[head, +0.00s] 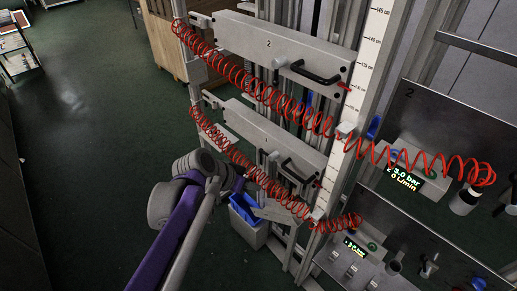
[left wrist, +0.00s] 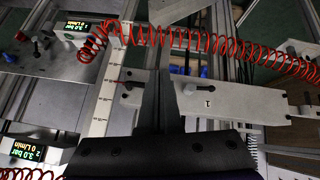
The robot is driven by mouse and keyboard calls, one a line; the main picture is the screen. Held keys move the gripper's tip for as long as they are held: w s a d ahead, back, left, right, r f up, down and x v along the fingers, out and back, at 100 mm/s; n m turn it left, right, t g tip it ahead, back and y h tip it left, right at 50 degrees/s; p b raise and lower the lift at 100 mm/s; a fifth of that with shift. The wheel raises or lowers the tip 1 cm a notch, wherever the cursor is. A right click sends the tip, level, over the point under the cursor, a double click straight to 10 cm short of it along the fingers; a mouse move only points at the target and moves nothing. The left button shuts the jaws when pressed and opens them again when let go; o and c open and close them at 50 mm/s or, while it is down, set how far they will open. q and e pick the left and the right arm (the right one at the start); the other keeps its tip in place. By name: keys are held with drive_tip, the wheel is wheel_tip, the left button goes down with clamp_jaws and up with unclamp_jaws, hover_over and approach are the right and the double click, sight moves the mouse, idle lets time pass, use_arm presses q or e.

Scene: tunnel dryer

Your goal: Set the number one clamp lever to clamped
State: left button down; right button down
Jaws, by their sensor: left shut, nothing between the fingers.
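The number one plate (left wrist: 228,104), marked 1, shows in the left wrist view. In the head view the lower grey plate (head: 255,126) carries a black bar handle (head: 297,171), and it sits under a similar plate marked 2 (head: 268,30). I cannot tell for sure which part is the number one clamp lever. My left gripper (left wrist: 160,100) is shut and empty, its dark fingers in front of the rail beside the number one plate. In the head view my left gripper (head: 240,187) is left of the lower handle. My right gripper is not in view.
Red coiled hoses (head: 250,85) hang across both plates. A blue bin (head: 246,207) stands below. A white measuring scale (head: 366,60) stands upright on the frame. Gauge panels (head: 408,172) reading 3.0 bar are at the right. Dark green floor is clear at the left.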

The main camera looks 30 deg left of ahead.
use_arm(q)
drive_tip(key=w+a+r+t, duration=0.1)
drive_tip(key=w+a+r, duration=0.2)
drive_tip(key=w+a, duration=0.1)
drive_tip(key=w+a+r+m+t+h, duration=0.1)
drive_tip(key=w+a+r+t, duration=0.1)
drive_tip(key=w+a, duration=0.2)
drive_tip(key=a, duration=0.2)
drive_tip(key=shift+w+a+r+m, duration=0.2)
drive_tip(key=shift+a+r+m, duration=0.1)
drive_tip(key=shift+r, duration=0.1)
drive_tip(key=s+f+x, duration=0.1)
drive_tip(key=f+x, duration=0.1)
drive_tip(key=x, duration=1.1)
drive_tip(key=shift+s, duration=0.25)
drive_tip(key=shift+a, duration=0.1)
